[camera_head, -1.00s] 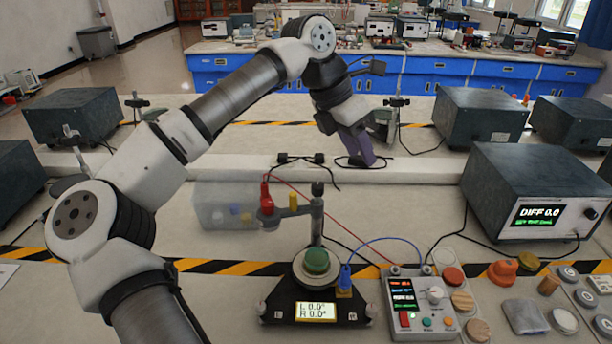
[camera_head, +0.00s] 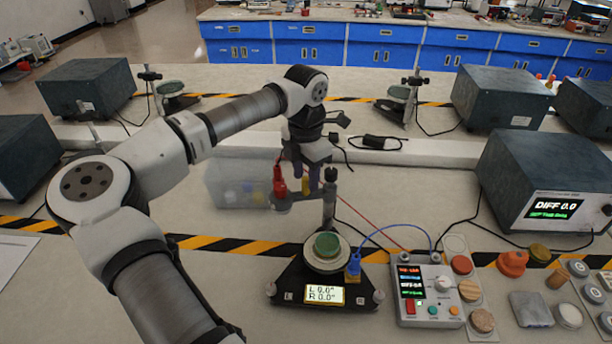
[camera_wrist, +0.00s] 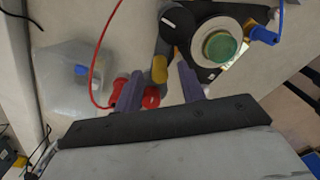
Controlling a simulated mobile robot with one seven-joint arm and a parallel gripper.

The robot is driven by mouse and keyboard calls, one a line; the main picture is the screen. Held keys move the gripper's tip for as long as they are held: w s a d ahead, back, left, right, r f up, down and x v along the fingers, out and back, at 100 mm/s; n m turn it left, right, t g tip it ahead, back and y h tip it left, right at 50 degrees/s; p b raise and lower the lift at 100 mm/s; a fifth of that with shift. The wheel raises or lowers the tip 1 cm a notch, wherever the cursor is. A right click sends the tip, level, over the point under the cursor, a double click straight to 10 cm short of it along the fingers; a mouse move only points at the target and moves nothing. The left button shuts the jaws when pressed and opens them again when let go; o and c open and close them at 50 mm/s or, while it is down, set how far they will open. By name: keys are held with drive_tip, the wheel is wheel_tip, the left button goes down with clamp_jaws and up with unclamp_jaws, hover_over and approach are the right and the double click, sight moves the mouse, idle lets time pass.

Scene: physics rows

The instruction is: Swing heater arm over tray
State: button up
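The grey heater arm (camera_head: 302,198) reaches left from its upright post (camera_head: 329,203), with a red plug (camera_head: 279,182) at its end and a yellow peg (camera_head: 306,186) beside it. The tray (camera_head: 327,250) is a pale round dish holding a green disc, on a black triangular base; the heater arm points away from it. My gripper (camera_head: 304,176) is down at the heater arm. In the wrist view its purple fingers (camera_wrist: 159,74) are apart, with the yellow peg (camera_wrist: 160,68) between them and the red plug by the left finger. Contact with the peg cannot be told.
A red wire and a blue cable (camera_head: 400,234) run to a control box (camera_head: 425,290) at right. A clear box (camera_head: 232,187) stands behind and left of the heater arm. A meter (camera_head: 535,185) reading DIFF 0.0 and several small samples are at right.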

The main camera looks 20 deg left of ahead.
drive_tip(key=shift+f, duration=1.15)
clamp_jaws()
